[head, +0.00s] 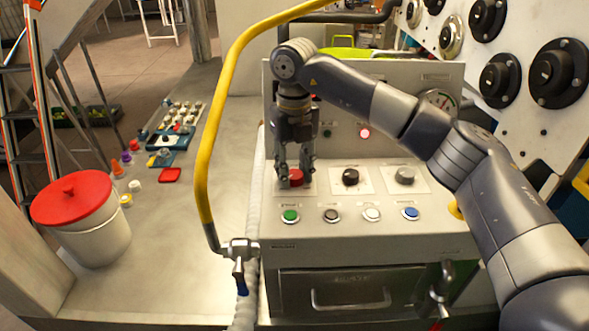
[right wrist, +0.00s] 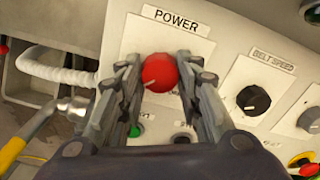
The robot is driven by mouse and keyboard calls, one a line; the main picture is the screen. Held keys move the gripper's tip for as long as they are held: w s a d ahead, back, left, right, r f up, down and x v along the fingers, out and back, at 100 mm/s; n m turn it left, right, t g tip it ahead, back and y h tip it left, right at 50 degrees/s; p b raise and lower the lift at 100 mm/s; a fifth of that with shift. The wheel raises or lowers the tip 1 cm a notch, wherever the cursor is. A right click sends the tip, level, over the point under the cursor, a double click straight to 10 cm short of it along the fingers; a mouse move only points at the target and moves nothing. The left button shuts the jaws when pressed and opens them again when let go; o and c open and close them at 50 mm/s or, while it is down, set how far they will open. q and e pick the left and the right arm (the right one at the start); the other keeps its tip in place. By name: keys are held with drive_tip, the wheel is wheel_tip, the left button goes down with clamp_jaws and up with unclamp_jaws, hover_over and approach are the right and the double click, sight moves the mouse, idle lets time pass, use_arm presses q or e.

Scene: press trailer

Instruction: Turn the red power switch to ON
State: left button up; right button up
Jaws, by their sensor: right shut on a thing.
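The red power switch (head: 297,177) is a round knob at the left of the control panel's row of knobs. In the right wrist view the red knob (right wrist: 160,72) sits on a white plate labelled POWER, and its pale pointer line slants toward the lower left. My right gripper (head: 295,180) comes down from above onto the knob. Its two fingers (right wrist: 159,80) stand on either side of the knob and are shut on it. Any ON or OFF marks are hidden or too small to read. My left gripper is not in view.
A black BELT SPEED knob (head: 350,177) and a grey knob (head: 404,176) sit to the right. A row of push buttons, with a green one (head: 290,216) at left, lies below. A yellow rail (head: 209,120) rises left of the panel. A red-lidded bucket (head: 72,197) stands farther left.

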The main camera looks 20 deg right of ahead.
sight(294, 174)
drive_tip(key=shift+r, duration=0.1)
drive_tip(key=o, duration=1.1)
wheel_tip(294, 174, up, 12)
drive_tip(key=shift+f, duration=0.1)
